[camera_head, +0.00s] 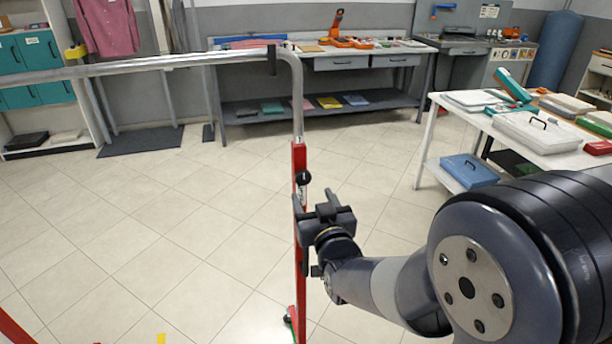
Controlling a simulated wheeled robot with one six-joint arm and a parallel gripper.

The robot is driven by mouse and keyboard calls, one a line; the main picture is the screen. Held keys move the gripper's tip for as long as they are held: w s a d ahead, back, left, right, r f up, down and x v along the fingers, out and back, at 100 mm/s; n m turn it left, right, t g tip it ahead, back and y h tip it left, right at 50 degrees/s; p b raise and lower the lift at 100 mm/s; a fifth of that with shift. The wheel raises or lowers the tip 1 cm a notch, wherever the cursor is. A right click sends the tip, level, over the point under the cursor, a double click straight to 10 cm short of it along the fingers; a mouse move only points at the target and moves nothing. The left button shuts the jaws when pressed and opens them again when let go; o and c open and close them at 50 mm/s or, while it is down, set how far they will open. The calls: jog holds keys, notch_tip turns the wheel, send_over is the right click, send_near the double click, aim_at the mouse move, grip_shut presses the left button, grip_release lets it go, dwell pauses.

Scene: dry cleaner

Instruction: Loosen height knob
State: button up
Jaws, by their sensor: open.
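A black round height knob (304,178) sits on the red upright post (299,162) of a garment rack, near the top of the red sleeve. A chrome tube (297,105) rises out of the sleeve and bends into a horizontal rail (130,66) running left. My gripper (316,203) is dark grey, open, and just below and slightly right of the knob in the picture. Its jaws overlap part of the red post in view. I see nothing held between them. Whether the jaws touch the post or knob, I cannot tell.
A white table (425,148) with cases and a blue box (467,171) on its lower shelf stands at right. A grey workbench (390,49) lines the back wall. Tiled floor (150,215) is open left of the post. A red rack piece (14,330) shows at lower left.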

aim_at(304, 179)
jog(key=p+x, duration=0.1)
jog(key=x, duration=0.6)
jog(key=shift+w+a+p, duration=0.1)
jog(key=shift+w+p, duration=0.25)
jog(key=shift+w, duration=0.05)
jog(key=shift+f, duration=0.1)
jog(key=c, duration=1)
